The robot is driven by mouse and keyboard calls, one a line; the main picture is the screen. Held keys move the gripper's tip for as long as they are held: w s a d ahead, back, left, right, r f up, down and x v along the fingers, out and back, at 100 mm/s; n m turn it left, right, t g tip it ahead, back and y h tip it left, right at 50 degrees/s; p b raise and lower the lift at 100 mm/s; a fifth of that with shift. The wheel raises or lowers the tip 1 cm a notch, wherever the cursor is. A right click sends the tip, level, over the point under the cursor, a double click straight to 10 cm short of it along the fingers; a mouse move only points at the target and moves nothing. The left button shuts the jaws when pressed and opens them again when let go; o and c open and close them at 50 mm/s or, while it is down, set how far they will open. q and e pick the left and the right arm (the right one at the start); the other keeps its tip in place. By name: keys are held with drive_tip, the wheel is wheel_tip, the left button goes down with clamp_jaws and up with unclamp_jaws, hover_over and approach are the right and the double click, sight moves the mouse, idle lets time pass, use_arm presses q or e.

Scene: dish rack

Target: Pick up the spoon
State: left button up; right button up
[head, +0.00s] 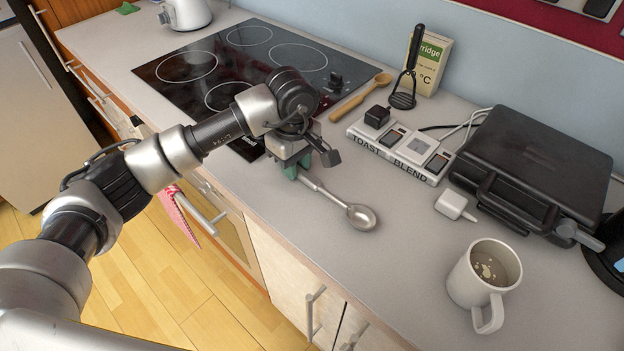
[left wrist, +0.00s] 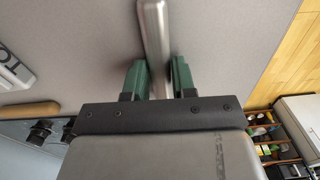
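The metal spoon (head: 359,215) lies on the grey counter, its bowl toward the lower right and its handle running up left under my left gripper (head: 292,172). In the left wrist view the spoon's handle (left wrist: 155,35) passes between the two green fingers of my left gripper (left wrist: 158,80). The fingers are apart, with a visible gap on at least the left side of the handle. My right gripper is in neither view.
A wooden spoon (head: 360,97) and a black cooktop (head: 235,62) lie behind the gripper. A labelled switch panel (head: 400,148), a white mug (head: 484,278) and a black appliance (head: 535,160) stand to the right. The counter around the spoon's bowl is clear.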

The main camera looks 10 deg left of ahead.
use_arm(q)
clamp_jaws()
drive_tip(key=shift+r, duration=0.1)
drive_tip(key=shift+r, duration=0.45)
wheel_tip(320, 180, up, 3)
drive_tip(key=shift+f+b, duration=0.15)
drive_tip(key=shift+b, duration=0.4)
drive_tip(key=s+d+r+b, duration=0.2)
drive_tip(key=s+d+r, duration=0.2)
drive_tip(key=d+r, duration=0.3)
drive_tip(key=d, duration=0.4)
drive_tip(key=shift+s+r, duration=0.15)
drive_tip(key=shift+c, duration=1.1)
unclamp_jaws()
drive_tip(key=shift+a, duration=0.1)
clamp_jaws()
